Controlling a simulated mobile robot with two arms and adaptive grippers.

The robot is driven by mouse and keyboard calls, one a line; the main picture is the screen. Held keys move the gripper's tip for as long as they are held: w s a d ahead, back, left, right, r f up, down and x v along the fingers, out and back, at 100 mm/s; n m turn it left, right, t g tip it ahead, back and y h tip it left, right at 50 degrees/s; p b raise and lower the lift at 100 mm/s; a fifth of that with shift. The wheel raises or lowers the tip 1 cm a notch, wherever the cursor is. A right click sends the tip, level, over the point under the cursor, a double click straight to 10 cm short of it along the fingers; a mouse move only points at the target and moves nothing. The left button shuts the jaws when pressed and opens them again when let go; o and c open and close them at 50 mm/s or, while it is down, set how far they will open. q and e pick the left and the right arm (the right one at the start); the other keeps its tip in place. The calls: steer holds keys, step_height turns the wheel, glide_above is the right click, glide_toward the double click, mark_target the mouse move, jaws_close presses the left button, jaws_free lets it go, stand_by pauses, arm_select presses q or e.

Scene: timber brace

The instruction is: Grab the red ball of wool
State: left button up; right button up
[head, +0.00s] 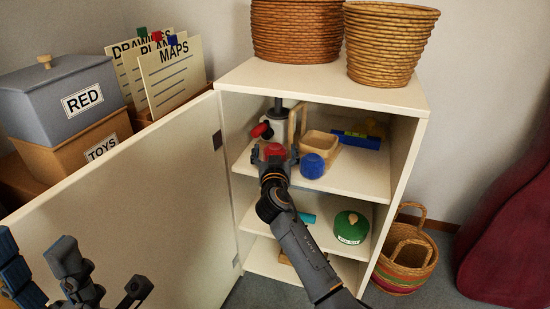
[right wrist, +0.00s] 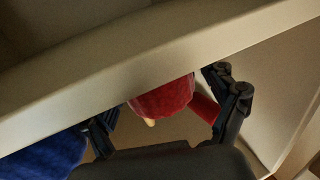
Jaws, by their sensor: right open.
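The red ball of wool (head: 274,150) is on the upper shelf of the open cabinet, just past my right gripper (head: 276,163). In the right wrist view the red ball (right wrist: 163,98) shows between the two spread fingers of the right gripper (right wrist: 168,118). The shelf edge hides its upper part there, and I cannot tell whether a finger touches it. The right gripper is open. My left gripper (head: 72,275) is at the lower left in front of the cabinet door, and its jaw state is unclear.
A blue ball of wool (head: 312,166) sits close to the right of the red one; it also shows in the right wrist view (right wrist: 42,160). A wooden container (head: 322,142) is behind. The open door (head: 130,200) stands left. The shelf edge (right wrist: 140,70) is close.

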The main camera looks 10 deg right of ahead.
steer(key=c, duration=1.3)
steer(key=shift+o, duration=0.2)
steer(key=shift+r, duration=0.2)
